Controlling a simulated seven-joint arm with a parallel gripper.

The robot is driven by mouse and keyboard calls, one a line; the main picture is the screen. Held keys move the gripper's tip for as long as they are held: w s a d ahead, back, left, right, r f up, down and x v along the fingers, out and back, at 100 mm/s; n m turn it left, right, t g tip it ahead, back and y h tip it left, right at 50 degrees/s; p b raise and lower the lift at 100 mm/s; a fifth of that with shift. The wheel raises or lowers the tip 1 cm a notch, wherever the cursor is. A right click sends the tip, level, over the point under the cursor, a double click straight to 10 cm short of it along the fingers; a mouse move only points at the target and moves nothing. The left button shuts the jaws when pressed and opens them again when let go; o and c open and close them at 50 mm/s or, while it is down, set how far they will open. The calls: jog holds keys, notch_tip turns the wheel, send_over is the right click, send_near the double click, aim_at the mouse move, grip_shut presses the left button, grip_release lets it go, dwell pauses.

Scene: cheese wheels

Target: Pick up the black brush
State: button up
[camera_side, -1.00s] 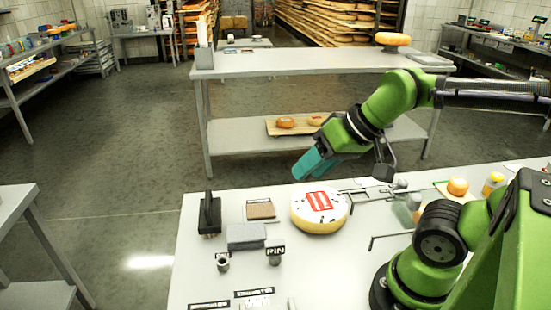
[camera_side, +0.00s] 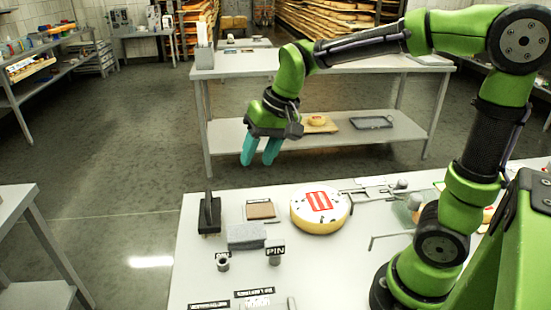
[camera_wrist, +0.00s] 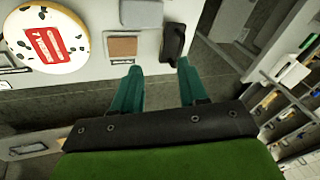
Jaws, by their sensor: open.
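The black brush (camera_side: 209,216) stands at the left end of the white table in the side view, with a thin upright part. In the wrist view the black brush (camera_wrist: 173,42) is at the top, just beyond the right fingertip. My gripper (camera_side: 258,160) is open and empty, pointing down, with teal fingers. It is above and to the right of the brush in the side view, clearly apart from it. In the wrist view the gap between my fingers (camera_wrist: 158,68) has nothing in it.
A cheese wheel with a red label (camera_side: 320,208) lies right of the brush. A brown pad (camera_side: 261,210), a grey block (camera_side: 246,236) and small labelled cups (camera_side: 274,257) are close by. A grey shelf table (camera_side: 330,62) stands behind.

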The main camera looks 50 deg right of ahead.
aim_at(208, 196)
jog(key=w+f+m+g, duration=0.2)
jog(key=w+m, duration=0.2)
jog(key=w, duration=0.9)
jog(key=x, duration=1.6)
jog(key=shift+s+f, duration=0.1)
jog(key=shift+f, duration=0.15)
grip_shut()
jog(key=shift+r, duration=0.1)
